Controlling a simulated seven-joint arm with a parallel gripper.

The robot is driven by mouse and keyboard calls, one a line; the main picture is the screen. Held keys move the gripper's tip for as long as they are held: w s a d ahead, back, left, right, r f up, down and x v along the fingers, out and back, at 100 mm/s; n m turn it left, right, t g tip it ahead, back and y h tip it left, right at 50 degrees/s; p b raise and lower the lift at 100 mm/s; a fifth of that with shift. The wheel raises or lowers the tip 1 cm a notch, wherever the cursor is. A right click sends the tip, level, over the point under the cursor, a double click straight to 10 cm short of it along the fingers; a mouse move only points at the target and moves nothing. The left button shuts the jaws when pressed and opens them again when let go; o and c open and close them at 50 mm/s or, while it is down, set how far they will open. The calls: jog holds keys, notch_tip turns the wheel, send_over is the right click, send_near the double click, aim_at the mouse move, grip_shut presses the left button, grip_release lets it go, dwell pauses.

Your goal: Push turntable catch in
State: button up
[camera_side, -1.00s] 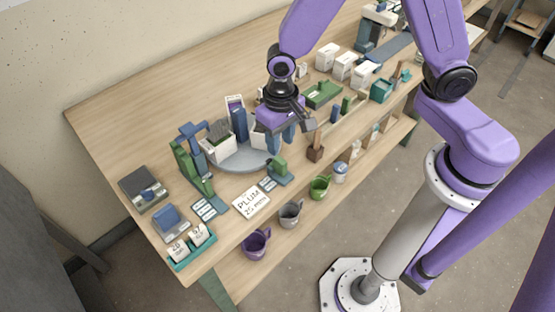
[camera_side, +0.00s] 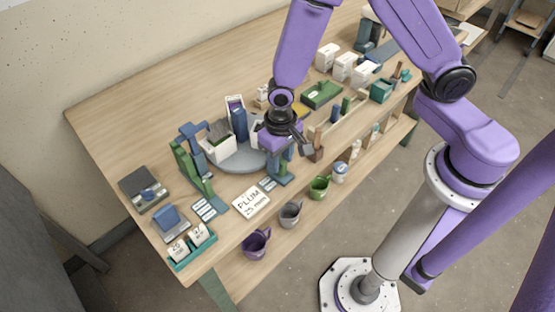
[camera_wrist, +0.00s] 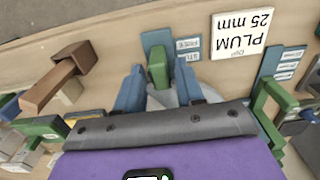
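The round grey turntable (camera_side: 240,163) carries white and blue containers on the bench. At its front edge is the catch, a small green block (camera_wrist: 158,68) on a blue-grey base (camera_wrist: 157,40), beside a labelled plate. My gripper (camera_side: 279,165) is low over the catch in the side view and hides most of it. In the wrist view my two blue fingers (camera_wrist: 160,78) are apart, with the green block between or just beyond their tips. I cannot tell whether they touch it.
The PLUM 25 mm card (camera_side: 251,202) lies to the left of the catch. A brown wooden block (camera_wrist: 75,55) with a handle stands on its other side. Green and blue uprights (camera_side: 191,165) rise at the turntable's left. Mugs (camera_side: 256,243) hang or stand below the front edge.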

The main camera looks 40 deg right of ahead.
grip_shut()
jog(key=shift+w, duration=0.95)
jog(key=shift+o, duration=0.8)
grip_release()
notch_tip(320, 180, up, 7)
jog(key=shift+s, duration=0.1)
jog(key=s+d+r+n, duration=0.6)
jog(key=s, duration=0.3)
jog(key=s+d+r+n, duration=0.5)
jog(key=s+r+n, duration=0.1)
jog(key=s, duration=0.4)
jog(key=shift+s+d+r+n, duration=0.3)
jog(key=shift+d+r, duration=0.05)
jog(key=shift+r, duration=0.05)
